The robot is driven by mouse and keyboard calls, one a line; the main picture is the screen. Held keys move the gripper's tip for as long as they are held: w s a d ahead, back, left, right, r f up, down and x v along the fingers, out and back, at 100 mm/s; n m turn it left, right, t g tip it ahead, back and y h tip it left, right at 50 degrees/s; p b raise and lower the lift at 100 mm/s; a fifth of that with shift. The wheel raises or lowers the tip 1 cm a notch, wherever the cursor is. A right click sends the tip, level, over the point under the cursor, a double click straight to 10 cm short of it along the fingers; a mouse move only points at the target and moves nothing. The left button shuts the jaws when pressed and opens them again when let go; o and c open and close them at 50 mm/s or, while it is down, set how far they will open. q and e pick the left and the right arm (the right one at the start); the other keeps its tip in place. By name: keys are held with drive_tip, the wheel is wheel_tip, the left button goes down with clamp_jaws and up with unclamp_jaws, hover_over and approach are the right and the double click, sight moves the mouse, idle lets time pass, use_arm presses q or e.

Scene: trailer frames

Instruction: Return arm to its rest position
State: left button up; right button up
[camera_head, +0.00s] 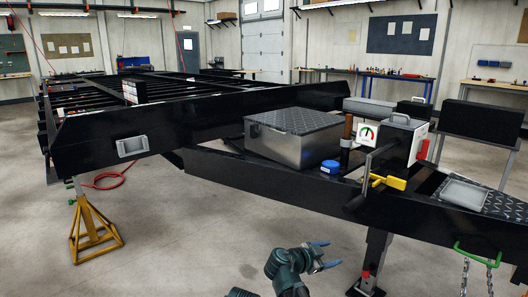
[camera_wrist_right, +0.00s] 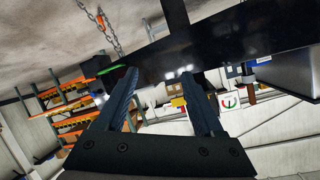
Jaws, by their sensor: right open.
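My right gripper (camera_head: 322,256) is low at the bottom centre of the head view, in front of the black trailer frame and apart from it. Its two blue fingers are spread and nothing is between them. In the right wrist view my right gripper (camera_wrist_right: 158,85) also shows open and empty, with the trailer's dark beam (camera_wrist_right: 205,50) beyond it. My left gripper is not in view.
The black trailer frame (camera_head: 225,120) spans the scene, with a steel box (camera_head: 295,145) and yellow handle (camera_head: 388,182) on it. A yellow jack stand (camera_head: 92,232) stands at left. A support leg (camera_head: 374,255) is right of my gripper. Floor at lower left is clear.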

drive_tip(key=s+a+f+n+g+y, duration=0.3)
drive_tip(key=s+a+f+n, duration=0.25)
drive_tip(key=s, duration=0.25)
drive_tip(key=s+a+f+n+g+y, duration=0.2)
drive_tip(key=s+a+f+n+y, duration=0.25)
drive_tip(key=s+n, duration=0.3)
drive_tip(key=s+a+f+n+g+y, duration=0.2)
drive_tip(key=s+a+f+n+g, duration=0.15)
drive_tip(key=s+a+n, duration=0.35)
wheel_tip(320, 180, up, 33)
drive_tip(key=s+d+p, duration=0.1)
drive_tip(key=p, duration=3.2)
drive_tip(key=shift+s+y+p, duration=0.3)
drive_tip(key=shift+s+y, duration=0.05)
